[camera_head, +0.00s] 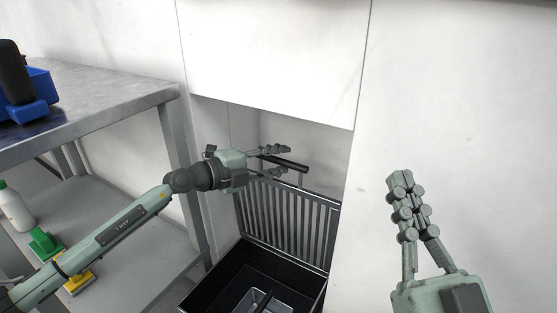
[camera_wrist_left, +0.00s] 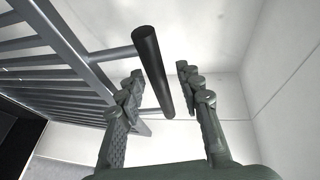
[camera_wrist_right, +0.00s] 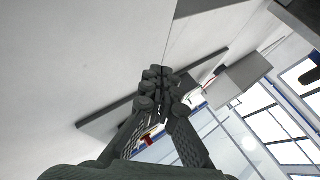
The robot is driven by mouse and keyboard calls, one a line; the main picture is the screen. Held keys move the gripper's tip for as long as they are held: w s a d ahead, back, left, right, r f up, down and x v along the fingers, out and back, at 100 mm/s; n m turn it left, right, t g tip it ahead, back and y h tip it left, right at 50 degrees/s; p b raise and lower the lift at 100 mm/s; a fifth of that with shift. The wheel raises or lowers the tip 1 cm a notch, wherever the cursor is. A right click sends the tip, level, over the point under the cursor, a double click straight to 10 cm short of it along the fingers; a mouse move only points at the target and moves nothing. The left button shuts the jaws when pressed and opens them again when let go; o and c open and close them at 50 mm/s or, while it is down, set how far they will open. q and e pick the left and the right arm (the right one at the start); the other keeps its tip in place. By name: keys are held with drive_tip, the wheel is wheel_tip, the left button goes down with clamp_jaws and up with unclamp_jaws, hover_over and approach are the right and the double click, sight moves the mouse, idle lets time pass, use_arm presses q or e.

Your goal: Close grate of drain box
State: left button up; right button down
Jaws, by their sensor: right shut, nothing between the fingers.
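The grate (camera_head: 290,222) of the drain box stands raised, close to upright, at the back of the dark open box (camera_head: 225,280) in the wall recess. Its black bar handle (camera_head: 285,163) is at the top. My left gripper (camera_head: 280,160) is open at the handle. In the left wrist view the handle (camera_wrist_left: 152,65) passes between the spread fingers (camera_wrist_left: 160,105), with a gap visible on the right side; contact on the left side is unclear. My right gripper (camera_head: 402,180) is shut and empty in front of the white wall. Its closed fingers also show in the right wrist view (camera_wrist_right: 158,75).
A metal table (camera_head: 90,95) stands at the left with a blue bin (camera_head: 40,85) on top. Its lower shelf holds a white bottle (camera_head: 14,210), a green item (camera_head: 45,243) and a yellow item (camera_head: 78,283). A white panel (camera_head: 275,60) hangs above the recess.

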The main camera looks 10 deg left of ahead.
use_arm(q)
clamp_jaws()
drive_tip(key=shift+s, duration=0.1)
